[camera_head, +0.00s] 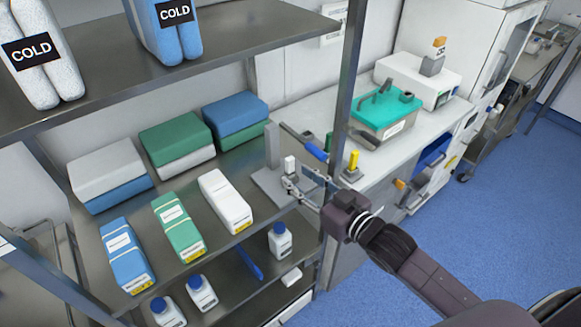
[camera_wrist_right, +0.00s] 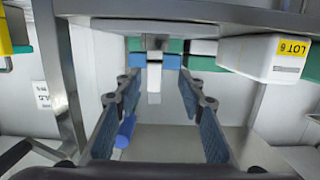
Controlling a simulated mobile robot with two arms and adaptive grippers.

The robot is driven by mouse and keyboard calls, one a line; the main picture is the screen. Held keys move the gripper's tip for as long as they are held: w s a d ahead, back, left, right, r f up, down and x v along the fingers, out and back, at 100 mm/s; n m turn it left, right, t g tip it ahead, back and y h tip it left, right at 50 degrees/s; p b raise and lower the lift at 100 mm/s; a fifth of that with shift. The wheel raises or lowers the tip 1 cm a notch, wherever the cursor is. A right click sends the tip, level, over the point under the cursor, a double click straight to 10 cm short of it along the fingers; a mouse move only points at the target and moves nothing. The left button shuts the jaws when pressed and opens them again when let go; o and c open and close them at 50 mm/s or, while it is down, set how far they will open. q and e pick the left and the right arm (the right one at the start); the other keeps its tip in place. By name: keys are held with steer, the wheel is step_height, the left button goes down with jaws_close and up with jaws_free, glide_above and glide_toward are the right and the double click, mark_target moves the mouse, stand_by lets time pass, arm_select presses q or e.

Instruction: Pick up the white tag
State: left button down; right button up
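The white tag (camera_head: 290,165) stands upright on a grey stand at the right end of the middle shelf in the head view. In the right wrist view, a white upright piece that looks like the tag (camera_wrist_right: 154,83) shows between my fingers, near their tips. My right gripper (camera_head: 304,182) is open around or just in front of the tag; it also shows open in the right wrist view (camera_wrist_right: 158,82). I cannot tell if a finger touches the tag. My left gripper is not in view.
A white box (camera_head: 226,200) lies left of my gripper. A teal-lidded container (camera_head: 386,108) stands on the counter behind.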

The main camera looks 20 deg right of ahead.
mark_target(292, 169)
steer(key=x, duration=0.1)
steer(key=p+x, duration=0.1)
steer(key=x, duration=0.1)
steer(key=d+x, duration=0.1)
steer(key=shift+w+a+p, duration=0.15)
steer(key=shift+w+p, duration=0.25)
steer(key=shift+w, duration=0.05)
steer(key=shift+w+a, duration=0.1)
steer(key=shift+w, duration=0.2)
steer(key=shift+w+f, duration=0.1)
steer(key=shift+f, duration=0.05)
jaws_close()
